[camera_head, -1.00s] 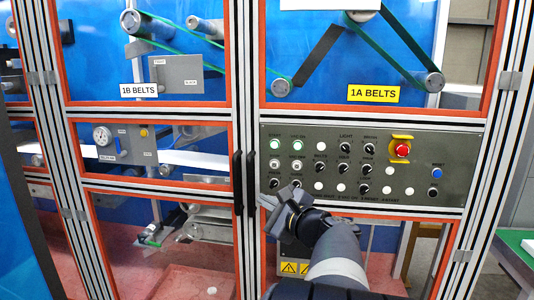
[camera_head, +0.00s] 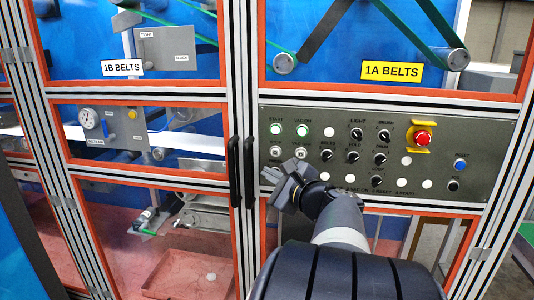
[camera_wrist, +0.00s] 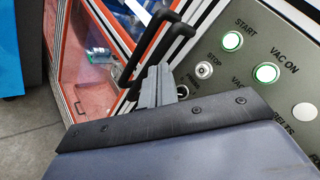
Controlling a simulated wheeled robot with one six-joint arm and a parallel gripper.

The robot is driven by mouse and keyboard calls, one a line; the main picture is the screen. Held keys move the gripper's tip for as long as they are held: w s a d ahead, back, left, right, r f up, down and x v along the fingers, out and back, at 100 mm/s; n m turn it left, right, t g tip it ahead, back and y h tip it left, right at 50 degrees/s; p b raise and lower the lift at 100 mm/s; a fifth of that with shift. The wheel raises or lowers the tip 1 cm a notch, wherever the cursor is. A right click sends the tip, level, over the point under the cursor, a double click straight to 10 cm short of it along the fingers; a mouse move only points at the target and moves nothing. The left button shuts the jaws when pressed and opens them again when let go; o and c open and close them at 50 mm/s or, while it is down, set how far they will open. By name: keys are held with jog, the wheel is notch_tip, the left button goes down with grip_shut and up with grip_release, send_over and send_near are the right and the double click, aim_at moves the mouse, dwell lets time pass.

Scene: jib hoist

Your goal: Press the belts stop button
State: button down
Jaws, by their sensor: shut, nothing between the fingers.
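The grey control panel (camera_head: 470,135) is on the front of the machine. A round button labelled STOP (camera_wrist: 205,70) shows in the wrist view, below the green-lit START button (camera_wrist: 232,40). In the head view the STOP button (camera_head: 275,152) is at the panel's left, under START. My gripper (camera_head: 282,173) is shut and empty, in front of the panel's lower left, just below the STOP button in the picture. In the wrist view its fingers (camera_wrist: 154,88) are left of and below STOP, with a gap in the picture. Their distance from the panel is unclear.
A lit VAC ON button (camera_head: 303,131) is right of START. A red emergency button (camera_head: 422,138) is further right. Black door handles (camera_head: 241,172) stand out left of the panel, and in the wrist view they are close beside my fingers.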

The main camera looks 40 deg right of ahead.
aim_at(275, 152)
jog(key=shift+w+d+p, duration=0.35)
jog(key=shift+w+d, duration=1.1)
jog(key=shift+d, duration=0.25)
jog(key=shift+w+d+p, duration=0.35)
jog(key=shift+w+d, duration=1.1)
jog(key=shift+d, duration=0.25)
jog(key=shift+w+d, duration=0.1)
jog(key=shift+w+d, duration=0.15)
jog(key=shift+d, duration=0.05)
jog(key=shift+w+d, duration=0.3)
jog(key=shift+d, duration=0.05)
dwell(0.4)
jog(key=shift+s+a+b, duration=0.55)
jog(key=shift+a+b, duration=0.1)
